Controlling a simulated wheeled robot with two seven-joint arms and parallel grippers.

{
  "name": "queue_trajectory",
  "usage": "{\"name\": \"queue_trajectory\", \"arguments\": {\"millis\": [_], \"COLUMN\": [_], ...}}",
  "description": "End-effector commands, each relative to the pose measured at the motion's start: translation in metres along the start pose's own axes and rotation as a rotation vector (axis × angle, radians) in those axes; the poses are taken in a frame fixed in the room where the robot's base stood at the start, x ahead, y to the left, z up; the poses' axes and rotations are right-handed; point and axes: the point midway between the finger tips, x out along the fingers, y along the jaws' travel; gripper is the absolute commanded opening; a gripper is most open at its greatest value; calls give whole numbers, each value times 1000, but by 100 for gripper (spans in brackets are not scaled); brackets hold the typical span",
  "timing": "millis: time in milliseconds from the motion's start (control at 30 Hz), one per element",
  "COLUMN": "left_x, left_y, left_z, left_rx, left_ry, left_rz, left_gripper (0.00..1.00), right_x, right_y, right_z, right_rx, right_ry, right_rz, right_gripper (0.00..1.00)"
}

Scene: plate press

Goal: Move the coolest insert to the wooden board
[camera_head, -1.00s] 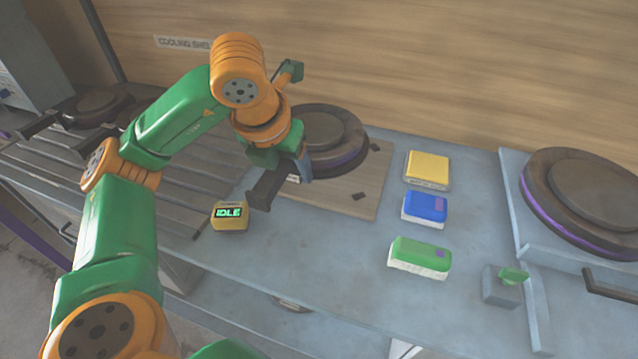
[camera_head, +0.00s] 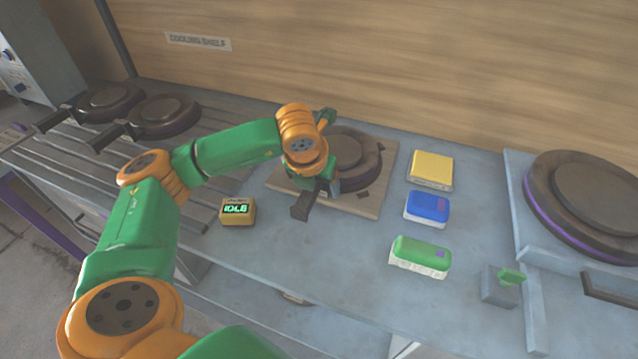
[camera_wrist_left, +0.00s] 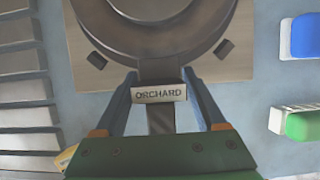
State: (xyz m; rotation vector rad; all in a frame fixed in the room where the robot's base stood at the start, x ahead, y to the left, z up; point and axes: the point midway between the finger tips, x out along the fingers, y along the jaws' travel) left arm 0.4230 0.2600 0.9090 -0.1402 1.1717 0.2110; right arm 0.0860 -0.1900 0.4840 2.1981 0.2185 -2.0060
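A dark round insert (camera_head: 368,172) with a handle and an "ORCHARD" label (camera_wrist_left: 159,93) is over the wooden board (camera_head: 388,165), resting on it or just above it; I cannot tell which. My left gripper (camera_wrist_left: 159,82) has one blue finger on each side of the handle, close against the label's edges, and looks shut on it; in the head view the gripper (camera_head: 322,188) hides part of the insert. Two more dark inserts sit on the slatted shelf, a left one (camera_head: 105,102) and a right one (camera_head: 165,113). My right gripper is out of view.
A yellow display box (camera_head: 238,211) reads about 101.8. A yellow block (camera_head: 430,168), a blue block (camera_head: 427,207) and a green block (camera_head: 420,254) stand right of the board. Another round plate (camera_head: 595,195) is on the station at the right. The bench front is clear.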

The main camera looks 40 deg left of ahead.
Motion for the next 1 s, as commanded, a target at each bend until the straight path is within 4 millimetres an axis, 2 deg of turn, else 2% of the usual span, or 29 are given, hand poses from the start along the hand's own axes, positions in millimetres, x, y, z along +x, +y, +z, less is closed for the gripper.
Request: {"name": "queue_trajectory", "arguments": {"millis": [300,433,567,800,900,1000], "left_x": [-1,-9,-35,-95,-113,-121], "left_y": [0,-1,-1,-1,-1,0], "left_z": [0,2,2,2,2,1], "left_rx": [0,-1,0,0,1,1], "left_ry": [0,-3,-6,-6,-4,-1], "left_rz": [0,-3,-4,-3,-3,-1], "left_gripper": [90,90,90,90,90,90], "right_x": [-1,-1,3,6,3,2], "right_y": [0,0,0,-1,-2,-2], "right_z": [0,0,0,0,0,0], "right_rx": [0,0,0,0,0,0], "right_ry": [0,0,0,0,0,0], "right_rz": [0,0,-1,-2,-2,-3], "right_gripper": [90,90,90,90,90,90]}}
